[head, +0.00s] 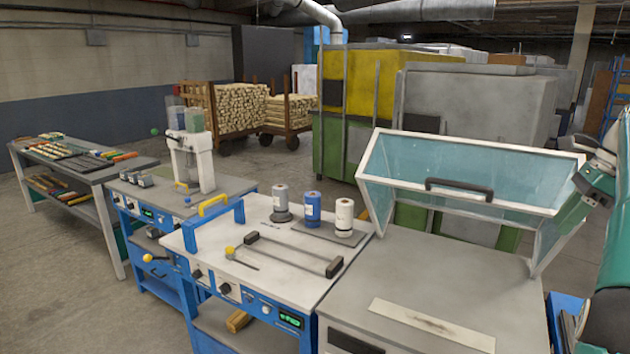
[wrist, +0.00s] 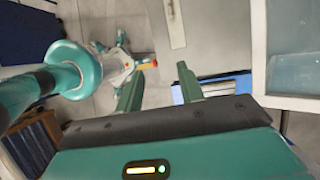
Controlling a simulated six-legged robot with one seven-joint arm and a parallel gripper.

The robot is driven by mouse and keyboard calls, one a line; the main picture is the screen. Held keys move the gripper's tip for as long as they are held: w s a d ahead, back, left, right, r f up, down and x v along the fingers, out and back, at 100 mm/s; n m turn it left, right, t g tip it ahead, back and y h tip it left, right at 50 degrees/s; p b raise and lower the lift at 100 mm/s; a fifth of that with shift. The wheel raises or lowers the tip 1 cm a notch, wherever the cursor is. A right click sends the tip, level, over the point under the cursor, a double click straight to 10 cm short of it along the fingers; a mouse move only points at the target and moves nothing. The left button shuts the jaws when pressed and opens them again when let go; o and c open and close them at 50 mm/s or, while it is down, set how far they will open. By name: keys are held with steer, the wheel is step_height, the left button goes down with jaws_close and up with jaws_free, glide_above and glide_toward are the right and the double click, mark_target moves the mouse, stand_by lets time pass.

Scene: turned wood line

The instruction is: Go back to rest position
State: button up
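My gripper (wrist: 158,88) shows in the wrist view with its two green fingers spread apart. Only bare floor and the edge of a grey bench show between them, so it is open and empty. In the head view, part of my teal and grey arm rises along the right edge, close to the raised clear hood (head: 470,180).
The hood stands tilted open over a grey cabinet (head: 400,270) with a pale strip (head: 432,325). To its left are a blue-framed bench (head: 240,255) with several spools (head: 312,210), a dispenser (head: 190,160) and a tool table (head: 80,165). Open floor (head: 60,280) lies at left.

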steer(key=s+a+n+t+h, duration=0.15)
steer(key=a+n, duration=0.35)
steer(key=a, duration=0.6)
steer(key=s+a+n+g+h, duration=0.15)
steer(key=a+n, duration=0.35)
steer(key=a, duration=0.5)
steer(key=s+a+f+n+t+h, duration=0.1)
steer(key=s+a+f+n+t, duration=0.2)
steer(key=s+a+f+n, duration=1.2)
step_height(320, 180, down, 2)
steer(key=shift+s+a+f+t, duration=0.15)
steer(key=shift+s+a+t, duration=0.15)
steer(key=shift+s, duration=0.9)
steer(key=shift+d, duration=0.2)
